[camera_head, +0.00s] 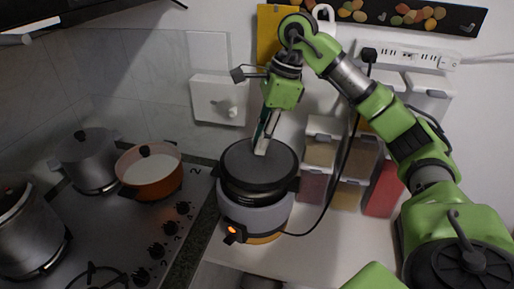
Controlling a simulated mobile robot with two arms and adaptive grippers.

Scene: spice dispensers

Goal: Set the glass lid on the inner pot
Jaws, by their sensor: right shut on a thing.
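The cooker (262,218) is a grey body with a lit orange light on its front. The dark inner pot (258,194) sits in it, with handles at both sides. A dark round lid (242,158), which I take for the glass lid, covers the pot's top. It looks level; I cannot tell whether it rests fully on the rim. My right gripper (262,147) points down over the lid's middle and is shut on the lid; its fingers hide the knob. My left gripper is not in view.
The stove at left holds an orange pot (152,184), a grey pot (86,166) and a large steel pot (27,238). Spice dispensers (322,152) stand right of the cooker, behind a black cable. Some counter in front of the dispensers is clear.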

